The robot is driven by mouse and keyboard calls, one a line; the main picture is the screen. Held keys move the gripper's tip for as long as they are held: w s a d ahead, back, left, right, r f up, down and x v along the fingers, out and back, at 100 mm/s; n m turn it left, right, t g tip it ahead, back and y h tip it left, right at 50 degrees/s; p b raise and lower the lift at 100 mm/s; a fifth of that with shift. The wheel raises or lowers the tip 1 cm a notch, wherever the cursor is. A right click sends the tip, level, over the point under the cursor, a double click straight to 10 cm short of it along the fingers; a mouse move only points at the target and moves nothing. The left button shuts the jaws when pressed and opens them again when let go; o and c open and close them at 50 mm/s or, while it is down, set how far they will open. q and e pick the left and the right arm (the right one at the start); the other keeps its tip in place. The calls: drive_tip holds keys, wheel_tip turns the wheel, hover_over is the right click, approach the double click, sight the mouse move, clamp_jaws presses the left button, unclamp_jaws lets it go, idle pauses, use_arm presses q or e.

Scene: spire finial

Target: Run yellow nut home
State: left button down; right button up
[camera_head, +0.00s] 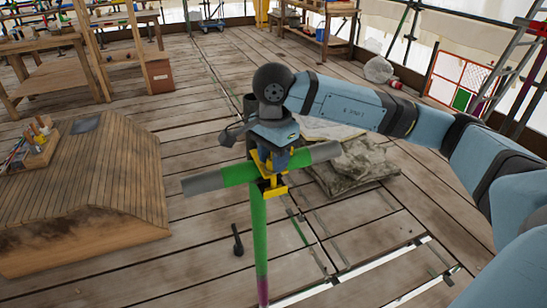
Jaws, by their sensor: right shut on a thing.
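A green upright pole (259,235) with a magenta lower part stands in the middle of the view. A green crossbar (238,174) with grey ends lies across its top. Yellow parts, which look like the yellow nut (274,191), show at the crossing, just under my right gripper. My right gripper (270,165) reaches down onto the crossing from above and is shut on the yellow nut. Its fingers and body hide part of the nut and the joint, so the thread and any gap cannot be seen. My left gripper is not in view.
A wooden shingled block (95,175) stands at left, with a tray of tools (30,148) on it. A small dark tool (238,240) lies left of the pole. Workbenches stand behind.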

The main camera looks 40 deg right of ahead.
idle(0.3)
drive_tip(key=o, duration=0.9)
use_arm(q)
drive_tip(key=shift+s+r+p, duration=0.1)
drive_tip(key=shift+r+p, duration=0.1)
drive_tip(key=shift+p, duration=0.65)
use_arm(e)
wheel_tip(320, 180, up, 14)
drive_tip(key=shift+f, duration=0.1)
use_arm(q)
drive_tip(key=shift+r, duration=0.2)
